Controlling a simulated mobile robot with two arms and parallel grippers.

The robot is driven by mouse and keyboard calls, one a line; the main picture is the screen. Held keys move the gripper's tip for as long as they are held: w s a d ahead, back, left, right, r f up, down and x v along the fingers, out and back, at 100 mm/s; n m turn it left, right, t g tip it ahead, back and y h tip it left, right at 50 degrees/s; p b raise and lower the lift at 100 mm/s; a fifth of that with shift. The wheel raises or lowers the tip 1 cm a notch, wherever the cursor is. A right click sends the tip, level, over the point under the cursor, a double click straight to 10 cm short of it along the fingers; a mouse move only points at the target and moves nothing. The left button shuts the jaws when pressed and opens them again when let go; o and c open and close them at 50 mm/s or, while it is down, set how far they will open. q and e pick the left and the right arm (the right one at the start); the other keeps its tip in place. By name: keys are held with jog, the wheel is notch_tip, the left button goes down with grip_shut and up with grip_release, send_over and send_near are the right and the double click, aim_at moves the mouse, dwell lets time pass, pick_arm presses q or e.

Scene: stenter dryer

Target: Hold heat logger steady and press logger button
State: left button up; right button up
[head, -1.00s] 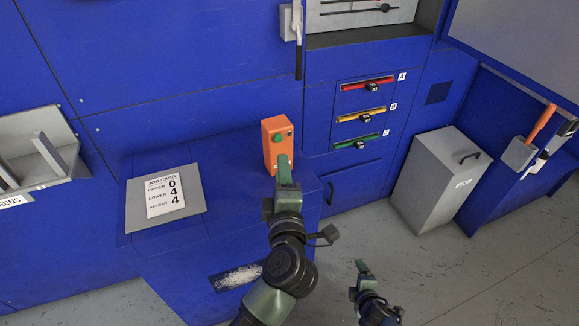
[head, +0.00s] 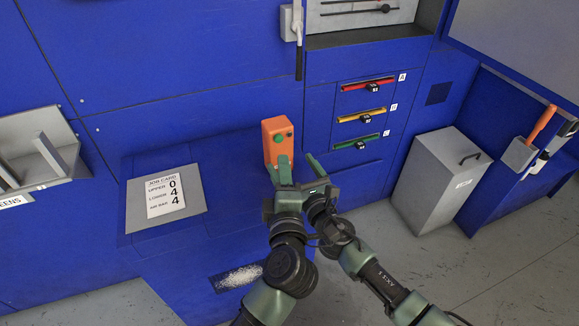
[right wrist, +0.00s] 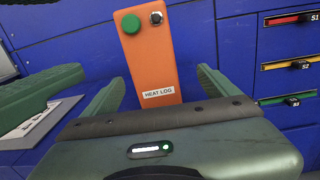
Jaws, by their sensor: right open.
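The orange heat logger (head: 274,131) stands upright on the blue ledge, with a green round button (right wrist: 131,23) and a smaller dark button (right wrist: 156,18) near the top of its face. Its HEAT LOG label shows in the right wrist view (right wrist: 158,93). My left gripper (head: 284,165) is at the logger's lower front, seen edge-on; whether its fingers close on the logger cannot be told. My right gripper (head: 304,168) is open and empty beside it, just in front of the logger. In the right wrist view its fingers flank the logger's lower part from nearer the camera.
A job card (head: 165,195) lies on a grey plate to the left. Red, yellow and green handles (head: 360,142) are on the blue panel to the right. A grey bin (head: 440,180) stands on the floor further right. My two forearms are close together.

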aim_at(278, 149)
jog(key=shift+a+r+n, duration=0.1)
jog(key=shift+a+n, duration=0.2)
jog(key=shift+a, duration=0.1)
jog(key=shift+w+a, duration=0.2)
jog(key=shift+w, duration=0.05)
jog(key=shift+x, duration=3.5)
jog(key=c, duration=1.5)
pick_arm(q)
jog(key=shift+c, duration=1.2)
pick_arm(e)
jog(key=c, duration=0.3)
pick_arm(q)
grip_shut()
